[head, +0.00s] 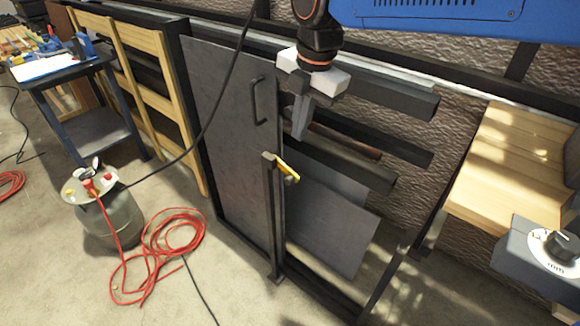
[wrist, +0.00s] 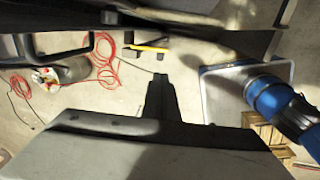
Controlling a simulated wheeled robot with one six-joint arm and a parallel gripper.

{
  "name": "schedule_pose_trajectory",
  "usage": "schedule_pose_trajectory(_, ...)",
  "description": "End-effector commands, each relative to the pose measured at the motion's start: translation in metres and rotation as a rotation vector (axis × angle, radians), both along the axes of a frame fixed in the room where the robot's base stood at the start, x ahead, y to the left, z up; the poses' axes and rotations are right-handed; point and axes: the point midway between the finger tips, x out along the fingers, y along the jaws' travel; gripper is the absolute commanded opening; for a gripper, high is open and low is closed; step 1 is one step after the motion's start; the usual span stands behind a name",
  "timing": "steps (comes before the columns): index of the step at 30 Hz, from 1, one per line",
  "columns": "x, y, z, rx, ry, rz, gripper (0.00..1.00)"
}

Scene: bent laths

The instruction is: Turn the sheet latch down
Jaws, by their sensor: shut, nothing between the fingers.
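The sheet latch (head: 287,170) is a short yellow lever at the top of a dark upright post, beside the right edge of a grey sheet panel (head: 225,130). In the head view the lever slants down to the right. It also shows in the wrist view (wrist: 150,49) as a yellow bar lying nearly level, beyond my fingertips. My gripper (head: 299,136) is shut and empty, fingers pointing down, above and slightly right of the latch, with a visible gap in the picture. My fingers also show in the wrist view (wrist: 161,78).
A dark handle (head: 257,102) stands out from the panel, left of my gripper. Dark rack bars (head: 350,162) and grey sheets (head: 335,235) lie behind and to the right. A wooden bench (head: 510,155) is at far right. Red hose (head: 165,240) and a canister (head: 108,215) are on the floor.

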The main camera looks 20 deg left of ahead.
Motion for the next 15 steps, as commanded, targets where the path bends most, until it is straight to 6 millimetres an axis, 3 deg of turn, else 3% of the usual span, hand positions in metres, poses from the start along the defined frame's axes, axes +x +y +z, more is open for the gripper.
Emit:
schedule_pose_trajectory(8, 0.001, 0.003, -0.020, -0.001, 0.002, 0.000, 0.00)
schedule_pose_trajectory(15, 0.004, 0.010, -0.061, -0.002, 0.002, 0.001, 0.00)
